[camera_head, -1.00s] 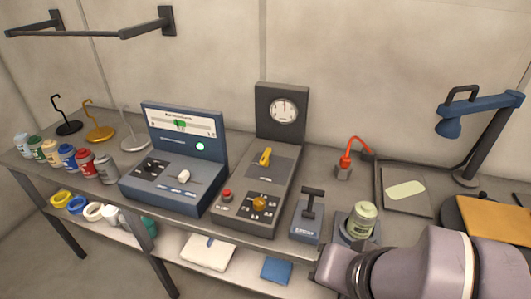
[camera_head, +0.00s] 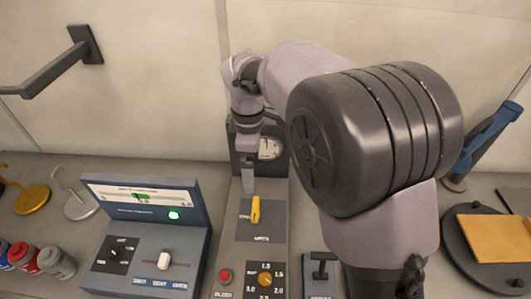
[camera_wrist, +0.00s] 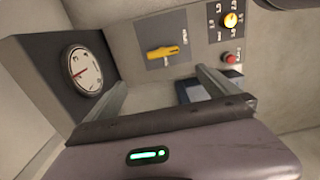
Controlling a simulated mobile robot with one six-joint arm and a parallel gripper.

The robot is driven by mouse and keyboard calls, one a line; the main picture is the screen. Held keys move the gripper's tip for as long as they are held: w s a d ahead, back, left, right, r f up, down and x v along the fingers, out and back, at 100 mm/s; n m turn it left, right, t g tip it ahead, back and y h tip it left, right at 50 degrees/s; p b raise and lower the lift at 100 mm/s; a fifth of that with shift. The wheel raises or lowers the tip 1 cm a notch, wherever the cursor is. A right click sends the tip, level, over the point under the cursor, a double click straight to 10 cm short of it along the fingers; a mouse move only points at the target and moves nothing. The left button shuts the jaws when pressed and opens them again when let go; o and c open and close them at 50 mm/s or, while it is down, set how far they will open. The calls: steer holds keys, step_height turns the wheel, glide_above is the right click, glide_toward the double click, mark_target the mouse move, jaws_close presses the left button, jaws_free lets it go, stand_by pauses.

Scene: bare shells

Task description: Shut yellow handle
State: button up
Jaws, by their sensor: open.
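The yellow handle (camera_head: 255,209) sits on a dark plate on the grey gauge console (camera_head: 236,262). It lies roughly along the console's length, toward and away from the gauge. In the wrist view the handle (camera_wrist: 163,52) lies nearly level across the picture, beyond the fingertips. The small labels on its plate are too blurred to read surely. My gripper (camera_head: 249,185) points down just behind the handle, on the gauge side, and looks apart from it. In the wrist view my gripper (camera_wrist: 164,88) has its two fingers spread wide, with nothing between them.
A round gauge (camera_head: 268,148) stands upright behind the handle, close to my gripper. An orange knob (camera_head: 265,280) and a red button (camera_head: 225,276) sit in front. A blue console (camera_head: 150,262) stands left, a black T-lever (camera_head: 322,266) right. My arm hides part of the bench.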

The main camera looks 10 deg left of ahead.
steer(key=b, duration=0.3)
glide_above(255, 207)
step_height(255, 207, down, 7)
step_height(255, 207, down, 10)
steer(key=shift+b, duration=1.15)
steer(key=shift+s, duration=0.1)
steer(key=c, duration=1.3)
steer(key=shift+r, duration=0.1)
